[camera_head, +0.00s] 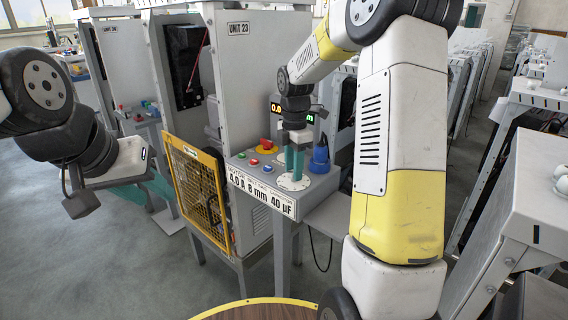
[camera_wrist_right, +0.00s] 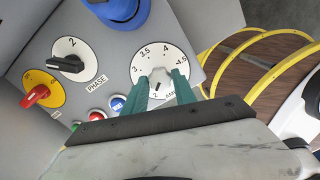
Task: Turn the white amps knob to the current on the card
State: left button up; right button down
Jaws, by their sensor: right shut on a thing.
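The white amps knob (camera_wrist_right: 160,80) sits on a round white dial (camera_wrist_right: 146,62) marked with numbers including 3, 3.5, 4 and 4.5. My right gripper (camera_wrist_right: 161,86) is shut on the knob, one teal finger on each side. A short dark mark shows on the knob, but its exact reading is unclear. In the head view my right gripper (camera_head: 294,165) reaches down to the panel and its fingers hide the knob.
The panel also carries a red switch on yellow (camera_wrist_right: 37,95), a black phase knob (camera_wrist_right: 69,63), small push buttons (camera_wrist_right: 117,102) and a blue plug (camera_head: 320,156). A yellow mesh guard (camera_head: 192,185) stands left of the panel. A round table edge (camera_head: 255,303) lies in front.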

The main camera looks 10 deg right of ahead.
jog(key=m, duration=0.4)
jog(key=shift+m, duration=0.3)
jog(key=m, duration=1.3)
jog(key=shift+r+m, duration=0.1)
jog(key=shift+m, duration=0.2)
jog(key=m, duration=0.3)
jog(key=shift+m, duration=0.3)
jog(key=m, duration=0.8)
jog(key=shift+m, duration=2.1)
